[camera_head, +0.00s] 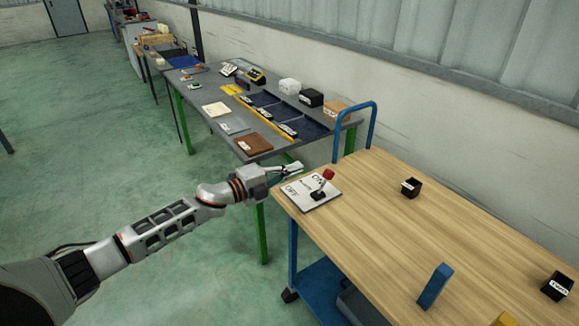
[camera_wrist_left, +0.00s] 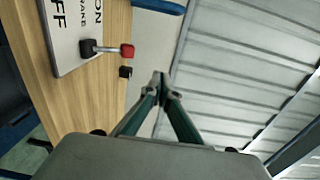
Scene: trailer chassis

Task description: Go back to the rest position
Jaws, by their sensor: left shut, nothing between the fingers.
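My left gripper (camera_head: 292,167) is shut and empty, just beyond the near-left corner of the wooden table top, beside a white switch panel. In the left wrist view my left gripper (camera_wrist_left: 160,85) shows with its fingertips together, the wall behind them. The white panel (camera_head: 297,193) carries ON and OFF lettering and a lever with a red knob (camera_head: 328,174). In the left wrist view the red knob (camera_wrist_left: 127,51) is to the left of the fingers and apart from them. My right gripper is not in view.
The wooden table (camera_head: 385,225) holds a small black box (camera_head: 411,187), a blue block (camera_head: 435,287) and another black box (camera_head: 558,286). A blue handle (camera_head: 372,125) rises at its far end. A grey workbench (camera_head: 203,90) with several items stands behind. Green floor (camera_head: 90,150) is clear at left.

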